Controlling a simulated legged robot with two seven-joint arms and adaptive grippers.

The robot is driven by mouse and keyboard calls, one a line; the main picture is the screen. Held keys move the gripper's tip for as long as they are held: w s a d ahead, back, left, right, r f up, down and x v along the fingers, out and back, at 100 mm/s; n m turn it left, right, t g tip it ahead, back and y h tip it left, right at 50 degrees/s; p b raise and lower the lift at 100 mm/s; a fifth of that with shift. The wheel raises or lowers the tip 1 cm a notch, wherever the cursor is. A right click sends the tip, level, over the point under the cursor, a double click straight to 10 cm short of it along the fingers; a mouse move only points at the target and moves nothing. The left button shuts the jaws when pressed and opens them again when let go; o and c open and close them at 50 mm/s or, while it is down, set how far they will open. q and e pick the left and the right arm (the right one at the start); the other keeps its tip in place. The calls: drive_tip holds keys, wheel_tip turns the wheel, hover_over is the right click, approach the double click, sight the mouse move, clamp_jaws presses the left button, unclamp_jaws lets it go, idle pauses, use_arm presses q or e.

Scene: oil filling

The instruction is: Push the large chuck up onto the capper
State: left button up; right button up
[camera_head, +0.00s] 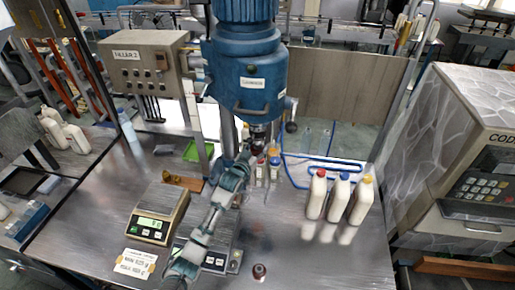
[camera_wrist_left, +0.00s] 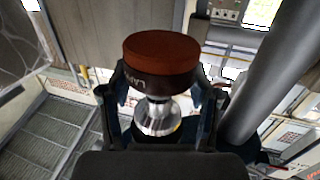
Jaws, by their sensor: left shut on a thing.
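The blue capper (camera_head: 248,75) hangs over the middle of the table, with its spindle (camera_head: 258,130) pointing down. My left gripper (camera_head: 247,160) is just under the spindle and partly blends with it. In the left wrist view my left gripper (camera_wrist_left: 160,105) is shut on the large chuck (camera_wrist_left: 161,58), which has a red-brown end, a dark lettered band and a silver part (camera_wrist_left: 157,117). The fingers sit on either side of it. I cannot tell whether the chuck touches the spindle. My right gripper is not in view.
Three white bottles (camera_head: 338,199) with coloured caps stand right of the capper. Small capped containers (camera_head: 268,172) stand close behind my gripper. A scale (camera_head: 157,214) is at left, and a small dark red-brown piece (camera_head: 259,272) is near the front. The table's right front is clear.

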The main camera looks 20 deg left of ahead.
use_arm(q)
drive_tip(key=shift+r+p, duration=0.3)
drive_tip(key=shift+p, duration=0.1)
idle(1.0)
drive_tip(key=o, duration=1.5)
drive_tip(key=shift+f, duration=0.1)
drive_tip(key=s, duration=1.2)
drive_tip(key=shift+a, duration=0.1)
